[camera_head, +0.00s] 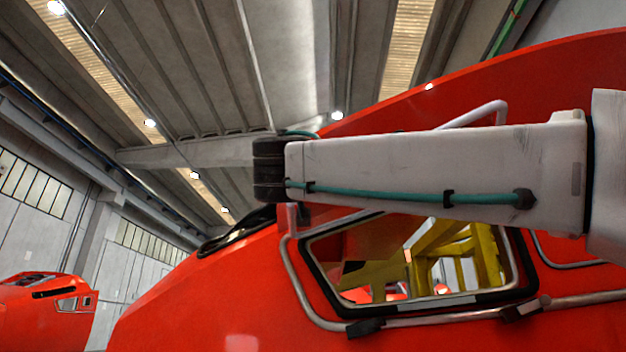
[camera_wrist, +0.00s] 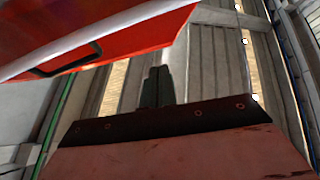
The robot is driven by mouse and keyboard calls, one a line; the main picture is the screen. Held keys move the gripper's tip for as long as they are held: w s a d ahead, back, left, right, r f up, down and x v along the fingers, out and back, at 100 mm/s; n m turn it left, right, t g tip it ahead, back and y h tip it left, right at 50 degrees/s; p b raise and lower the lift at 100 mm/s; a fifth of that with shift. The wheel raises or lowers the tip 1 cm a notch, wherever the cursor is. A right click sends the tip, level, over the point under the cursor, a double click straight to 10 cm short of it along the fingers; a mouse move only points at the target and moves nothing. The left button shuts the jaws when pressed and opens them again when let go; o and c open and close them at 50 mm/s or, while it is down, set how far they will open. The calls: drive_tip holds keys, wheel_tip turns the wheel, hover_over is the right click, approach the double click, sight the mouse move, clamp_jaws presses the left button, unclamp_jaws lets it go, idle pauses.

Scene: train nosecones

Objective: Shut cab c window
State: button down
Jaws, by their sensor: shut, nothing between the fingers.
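A red nosecone cab (camera_head: 240,290) fills the right and lower part of the head view. Its side window (camera_head: 430,262) has a black, slanted frame with rounded corners, and yellow structure shows through it. I cannot tell how far the window is open. No cab letter is readable. My gripper (camera_wrist: 158,85) shows in the wrist view with its dark fingers together and nothing between them. Red bodywork with a dark-edged opening lies to its upper left, apart from the fingers. In the head view my arm crosses above the window and hides its upper edge.
A metal rail (camera_head: 440,318) with dark brackets runs around and below the window. Another red nosecone (camera_head: 48,310) stands far left. A pale bent bar (camera_head: 480,113) rises behind my arm. Open hall space lies to the left, under a grey ceiling.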

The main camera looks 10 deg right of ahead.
drive_tip(key=x, duration=1)
drive_tip(key=f, duration=0.2)
drive_tip(key=d+f, duration=0.1)
drive_tip(key=f, duration=0.1)
drive_tip(key=shift+d+f, duration=0.1)
drive_tip(key=shift+d, duration=0.1)
